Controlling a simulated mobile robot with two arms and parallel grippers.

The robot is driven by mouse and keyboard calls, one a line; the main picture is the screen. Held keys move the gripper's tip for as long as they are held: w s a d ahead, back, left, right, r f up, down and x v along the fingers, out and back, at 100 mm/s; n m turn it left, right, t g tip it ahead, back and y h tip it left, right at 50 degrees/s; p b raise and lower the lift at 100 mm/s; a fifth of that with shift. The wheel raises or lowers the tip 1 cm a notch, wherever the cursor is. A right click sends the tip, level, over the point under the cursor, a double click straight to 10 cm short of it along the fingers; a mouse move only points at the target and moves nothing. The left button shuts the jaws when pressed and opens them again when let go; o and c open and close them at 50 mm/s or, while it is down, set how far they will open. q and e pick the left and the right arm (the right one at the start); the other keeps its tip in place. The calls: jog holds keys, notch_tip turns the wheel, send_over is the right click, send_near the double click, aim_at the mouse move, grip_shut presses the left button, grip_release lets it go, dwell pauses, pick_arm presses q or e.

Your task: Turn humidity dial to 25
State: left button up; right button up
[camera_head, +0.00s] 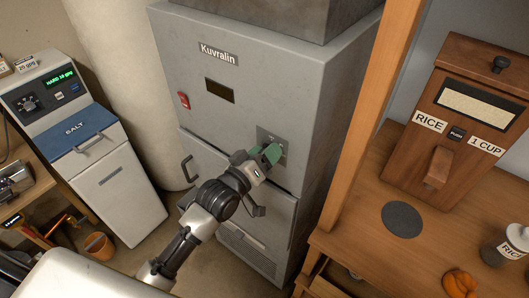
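A tall grey cabinet labelled Kuvralin (285,60) stands in the middle of the head view. A small metal control plate (264,134) is on its front at the right. My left gripper (268,155) is at this plate, its green fingertips against or just in front of it. The gripper covers much of the plate, so a dial there is hidden and no setting can be read. I cannot tell whether the fingers are open, or closed on something. The cabinet's display (220,90) is dark. My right gripper is not in view.
A white softener unit with a blue SALT lid (80,139) and its own dial (27,104) stands at the left. A wooden post (372,115) rises just right of the cabinet. Beyond it, a wooden rice dispenser (415,170) stands on a wooden counter (365,215).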

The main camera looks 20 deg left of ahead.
pick_arm(q)
jog(key=shift+o, duration=0.8)
jog(key=b+v, duration=0.3)
jog(key=v, duration=0.7)
jog(key=shift+s, duration=0.35)
jog(key=shift+a, duration=0.15)
